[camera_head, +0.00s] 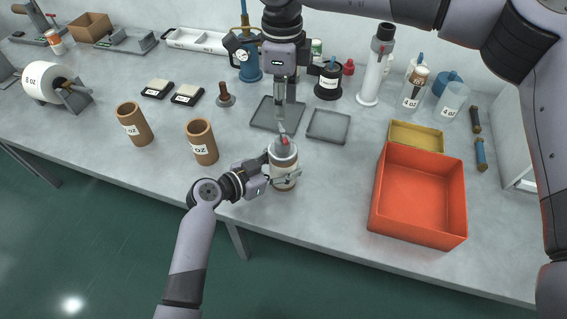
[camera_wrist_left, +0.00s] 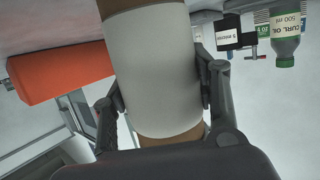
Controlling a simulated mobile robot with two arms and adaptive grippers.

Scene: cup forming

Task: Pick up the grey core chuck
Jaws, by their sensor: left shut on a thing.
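My left gripper (camera_head: 268,172) is shut on a brown tube (camera_head: 283,178) with a wide white label and holds it upright near the table's front edge. In the left wrist view the tube (camera_wrist_left: 160,75) sits between the two fingers, one on each side. A grey piece with a small red part, which looks like the grey core chuck (camera_head: 283,152), is at the tube's top; how deep it sits I cannot tell. My right gripper (camera_head: 282,118) points down just above it. Its fingertips are too small to show whether they grip or touch it.
Two flat grey trays (camera_head: 328,126) (camera_head: 268,122) lie behind the tube. An orange-red bin (camera_head: 420,235) stands to the right. Two more brown tubes (camera_head: 134,124) (camera_head: 202,142) stand to the left. Bottles and cups line the back. The front between tube and bin is clear.

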